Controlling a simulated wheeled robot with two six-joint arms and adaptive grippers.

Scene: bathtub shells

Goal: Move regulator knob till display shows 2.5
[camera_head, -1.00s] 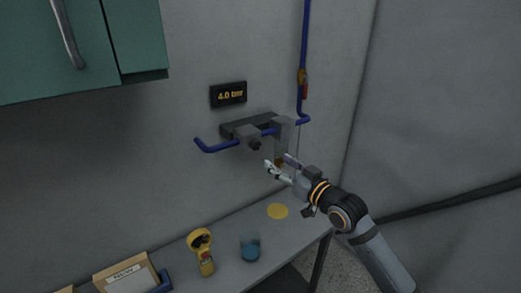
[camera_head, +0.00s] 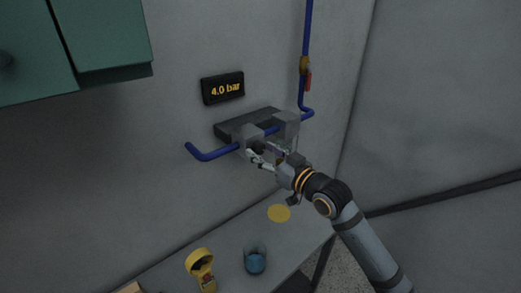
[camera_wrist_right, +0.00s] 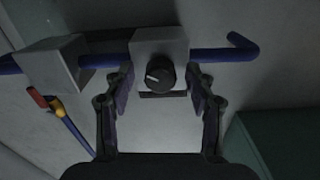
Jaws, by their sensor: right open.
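The wall display (camera_head: 222,88) reads 4.0 bar in yellow digits. The regulator knob (camera_wrist_right: 160,76) is a dark round knob with a pale pointer mark, on the front of a grey block (camera_wrist_right: 172,44) on the blue pipe. In the head view the knob is partly hidden by my right gripper (camera_head: 268,154). In the right wrist view my right gripper (camera_wrist_right: 160,88) is open, with one finger on each side of the knob. I cannot tell whether either finger touches it. My left gripper is not in view.
The blue pipe (camera_head: 305,45) has a red-handled valve (camera_head: 307,79). A second grey block (camera_wrist_right: 55,65) sits beside the knob's block. Below, a table holds a yellow device (camera_head: 201,266), a blue cup (camera_head: 255,261) and a yellow disc (camera_head: 279,213). A green cabinet (camera_head: 110,35) hangs upper left.

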